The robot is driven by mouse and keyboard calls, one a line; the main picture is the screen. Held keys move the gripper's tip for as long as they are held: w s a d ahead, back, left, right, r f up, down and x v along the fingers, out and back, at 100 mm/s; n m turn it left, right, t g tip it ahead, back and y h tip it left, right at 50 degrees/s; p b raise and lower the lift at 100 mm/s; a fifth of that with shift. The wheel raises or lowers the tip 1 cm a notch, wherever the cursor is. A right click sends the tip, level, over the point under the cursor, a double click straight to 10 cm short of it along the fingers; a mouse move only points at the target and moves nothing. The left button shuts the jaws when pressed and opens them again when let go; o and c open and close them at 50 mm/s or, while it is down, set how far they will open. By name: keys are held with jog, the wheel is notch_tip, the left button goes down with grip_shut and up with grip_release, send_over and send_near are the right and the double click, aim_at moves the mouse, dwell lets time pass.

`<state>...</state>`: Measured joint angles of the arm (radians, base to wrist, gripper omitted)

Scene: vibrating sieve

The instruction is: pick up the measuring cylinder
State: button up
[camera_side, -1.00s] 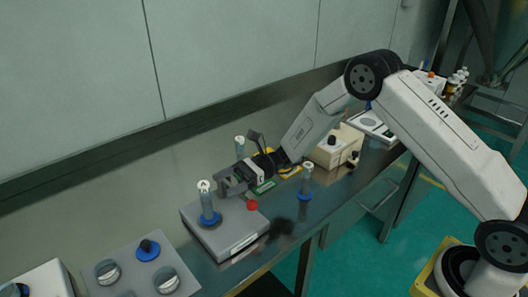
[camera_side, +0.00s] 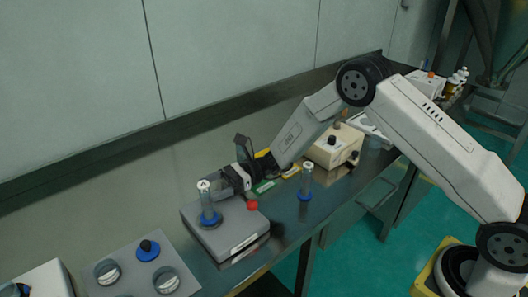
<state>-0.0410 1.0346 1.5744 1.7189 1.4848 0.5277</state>
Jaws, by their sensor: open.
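A clear measuring cylinder (camera_side: 206,201) with a blue foot stands upright on a grey flat-topped device (camera_side: 228,237). My gripper (camera_side: 219,185) is open, with its jaws level with the upper part of this cylinder, just to its right. I cannot tell whether the cylinder is between the fingers or only beside them. A second, similar cylinder (camera_side: 306,181) with a blue foot stands upright on the bench, right of my gripper. No other cylinder shows clearly now, as my gripper covers the area behind.
A red knob (camera_side: 252,205) sits at the device's right edge. A beige box (camera_side: 333,147) stands behind right. The bench front between the device and the second cylinder is clear.

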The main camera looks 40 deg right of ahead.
jog(key=shift+w+a, duration=0.15)
jog(key=shift+a, duration=2.05)
grip_shut()
